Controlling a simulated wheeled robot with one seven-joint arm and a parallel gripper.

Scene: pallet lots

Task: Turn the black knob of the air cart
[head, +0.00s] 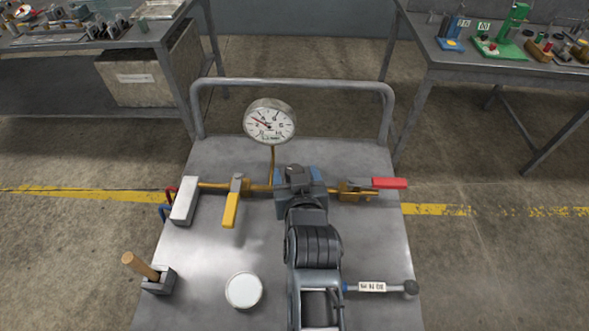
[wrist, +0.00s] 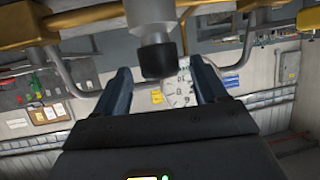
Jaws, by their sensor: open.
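The air cart (head: 205,265) is a grey metal cart with a brass pipe line across its top. The black knob (wrist: 157,57) shows in the wrist view, on the end of a grey cylindrical body, between the two fingers of my gripper (wrist: 160,68). The gripper is open, with a visible gap from the knob to each finger. In the head view my gripper (head: 298,190) is over the middle of the pipe line, and the arm hides the knob there. A round pressure gauge (head: 269,120) stands behind on a brass stem.
A yellow lever (head: 231,208) hangs left of my gripper and a red lever (head: 388,183) points right. A grey block (head: 184,200), a wooden-handled tool (head: 139,266), a white disc (head: 244,290) and a labelled rod (head: 372,287) are on the cart. The cart's handrail (head: 290,84) rises behind.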

